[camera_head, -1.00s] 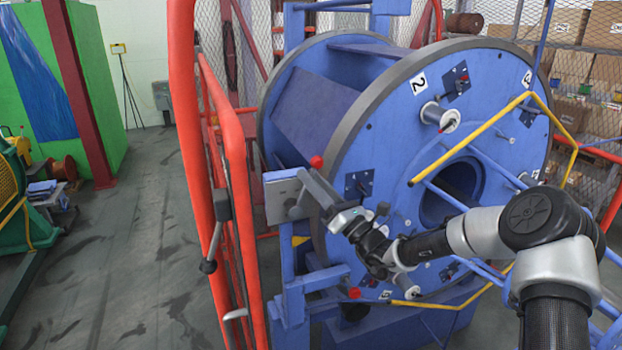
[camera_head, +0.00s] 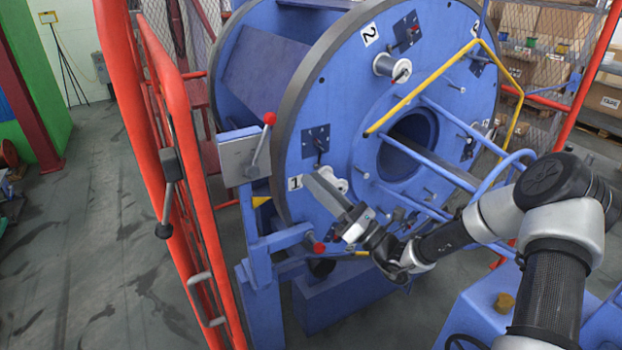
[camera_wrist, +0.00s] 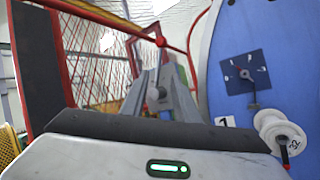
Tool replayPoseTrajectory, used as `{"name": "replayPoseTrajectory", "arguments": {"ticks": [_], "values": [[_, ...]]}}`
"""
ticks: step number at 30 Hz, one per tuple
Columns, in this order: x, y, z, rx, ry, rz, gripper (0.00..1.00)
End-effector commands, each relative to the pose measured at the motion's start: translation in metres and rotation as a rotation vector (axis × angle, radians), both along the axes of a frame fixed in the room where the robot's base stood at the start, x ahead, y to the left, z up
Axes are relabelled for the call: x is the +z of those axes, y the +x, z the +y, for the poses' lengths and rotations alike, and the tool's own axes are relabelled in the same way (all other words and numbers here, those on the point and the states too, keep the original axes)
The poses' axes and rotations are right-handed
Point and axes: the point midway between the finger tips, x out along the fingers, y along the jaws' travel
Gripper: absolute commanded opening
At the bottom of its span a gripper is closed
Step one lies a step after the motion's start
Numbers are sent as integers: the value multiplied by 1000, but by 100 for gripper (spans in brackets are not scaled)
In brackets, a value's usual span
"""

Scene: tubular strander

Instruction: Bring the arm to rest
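My gripper (camera_head: 328,193) reaches in from the right on my arm in the head view. It is in front of the lower left face of the blue disc (camera_head: 345,110), beside the number 1 label and a white spool (camera_head: 335,180) that it partly overlaps. I see nothing held. Its fingers overlap in the head view, so their opening does not show. The wrist view shows the dark-edged gripper body, with the spool (camera_wrist: 279,132) at its right. The elbow is bent and the arm is still extended over the machine.
A grey box (camera_head: 240,155) with a red-knobbed lever (camera_head: 269,118) stands left of the gripper. A red guard frame (camera_head: 180,130) stands farther left. Yellow and blue bars (camera_head: 430,85) cross before the disc. Open floor (camera_head: 90,240) lies left. A blue cabinet (camera_head: 490,300) is at bottom right.

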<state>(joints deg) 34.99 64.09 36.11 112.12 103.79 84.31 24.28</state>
Motion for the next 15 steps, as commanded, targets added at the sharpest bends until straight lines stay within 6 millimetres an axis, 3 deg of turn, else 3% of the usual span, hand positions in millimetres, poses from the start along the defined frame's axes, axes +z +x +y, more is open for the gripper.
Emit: {"name": "replayPoseTrajectory", "arguments": {"ticks": [9,11,15], "values": [[5,-7,8,26,-39,-24,28],[10,-18,19,65,-103,-63,28],[21,-69,55,225,-376,-239,28]]}}
